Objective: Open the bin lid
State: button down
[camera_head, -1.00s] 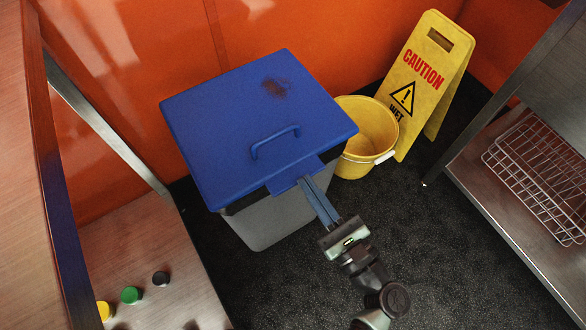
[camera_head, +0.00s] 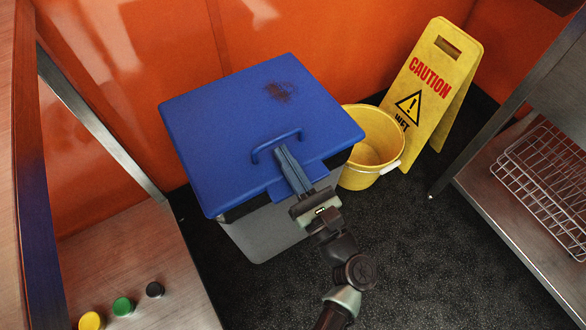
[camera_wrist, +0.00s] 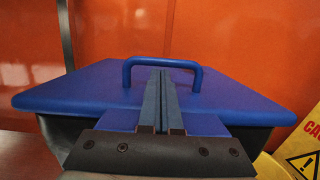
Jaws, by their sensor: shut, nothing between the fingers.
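The bin (camera_head: 265,235) is a grey box with a blue lid (camera_head: 220,120) lying shut over its top. A blue loop handle (camera_head: 276,143) stands up near the lid's front edge. My gripper (camera_head: 282,150) is shut and empty, its long fingers reaching over the front edge with their tips at the handle. In the wrist view the closed fingers (camera_wrist: 161,75) point forward at the handle bar (camera_wrist: 135,62), and the lid (camera_wrist: 85,92) spreads to both sides. I cannot tell whether the tips touch the handle or pass under its bar.
A yellow bucket (camera_head: 372,150) stands right beside the bin, with a yellow caution sign (camera_head: 432,85) behind it. A metal shelf with a wire rack (camera_head: 545,180) is at the right. A counter (camera_head: 140,255) with small coloured knobs is at the left. Orange walls close the back.

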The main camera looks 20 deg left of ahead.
jog(key=shift+r, duration=0.2)
jog(key=r+p, duration=0.1)
jog(key=p, duration=0.2)
jog(key=shift+a+r+g+h, duration=0.2)
jog(key=shift+g+h, duration=0.1)
jog(key=shift+h, duration=0.1)
